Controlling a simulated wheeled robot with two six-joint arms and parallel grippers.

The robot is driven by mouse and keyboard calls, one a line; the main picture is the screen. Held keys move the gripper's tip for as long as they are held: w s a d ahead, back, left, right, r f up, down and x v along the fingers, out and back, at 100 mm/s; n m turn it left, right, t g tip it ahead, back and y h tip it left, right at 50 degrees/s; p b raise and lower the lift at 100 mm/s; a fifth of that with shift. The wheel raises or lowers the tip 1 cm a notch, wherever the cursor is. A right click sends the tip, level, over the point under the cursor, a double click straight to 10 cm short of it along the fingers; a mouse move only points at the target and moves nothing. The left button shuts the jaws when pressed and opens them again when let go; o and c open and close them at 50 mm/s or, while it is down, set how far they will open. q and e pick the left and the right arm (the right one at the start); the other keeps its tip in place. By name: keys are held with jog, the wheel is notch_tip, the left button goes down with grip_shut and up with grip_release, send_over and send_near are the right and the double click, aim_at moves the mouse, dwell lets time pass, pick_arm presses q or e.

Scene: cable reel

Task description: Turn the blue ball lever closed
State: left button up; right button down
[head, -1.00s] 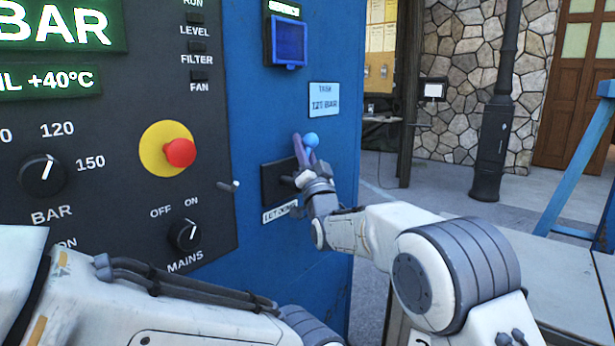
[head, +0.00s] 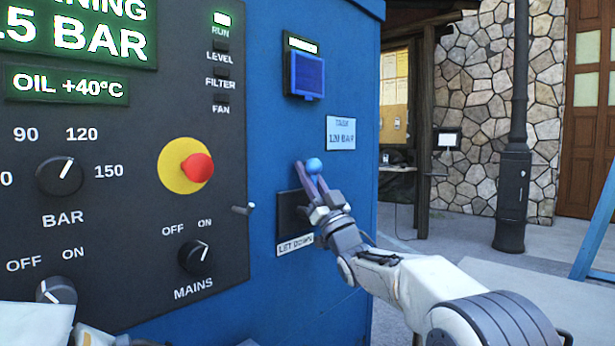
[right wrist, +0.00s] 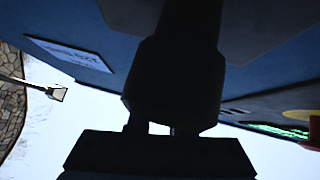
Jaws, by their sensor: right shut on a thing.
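The blue ball (head: 314,166) of the lever shows on the side of the blue cabinet, above a dark plate (head: 288,212) with a "LET DOWN" label (head: 296,245). My right gripper (head: 312,182) is shut on the blue ball lever, its fingers reaching up beside the ball from below. The fingers and my wrist hide most of the lever's arm and part of the plate. In the right wrist view the gripper and what it holds are a dark silhouette, so the grip's detail is unclear.
A red stop button (head: 197,168), a mains knob (head: 196,257) and a small toggle (head: 243,209) are left of the lever. A "TASK 120 BAR" sign (head: 341,133) and a blue-covered box (head: 306,75) are above. Open paving lies right of the cabinet.

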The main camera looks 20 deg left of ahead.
jog(key=shift+s+d+r, duration=0.1)
jog(key=shift+d+r, duration=0.1)
jog(key=shift+r, duration=0.15)
jog(key=c, duration=0.8)
grip_release()
jog(key=shift+d, duration=0.1)
jog(key=shift+c, duration=0.2)
jog(key=shift+a+f, duration=0.15)
jog(key=shift+a, duration=0.05)
jog(key=shift+s+d+f, duration=0.15)
jog(key=shift+f, duration=0.15)
jog(key=b+v, duration=0.1)
jog(key=v, duration=0.8)
jog(key=shift+d+f, duration=0.2)
jog(key=shift+d, duration=0.05)
jog(key=shift+s, duration=0.15)
